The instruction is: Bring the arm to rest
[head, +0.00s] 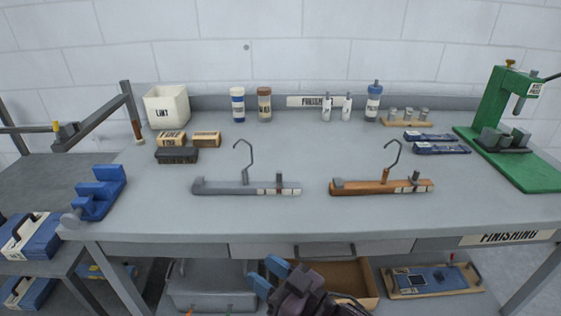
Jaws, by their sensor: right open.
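My right gripper (266,277) is at the bottom middle of the head view, in front of the workbench and lower than its top in the picture. Its blue fingertips point up and to the left. It is open, with nothing visible between the fingers. The dark wrist of my right arm runs down out of the frame. My left gripper is not in view.
The grey workbench (320,222) carries a grey hanger (235,188), a wooden hanger (365,188), a blue vise (98,193) and a green press (495,100). Below are a grey bin (205,290) and a cardboard box (345,272). The bench's front middle is clear.

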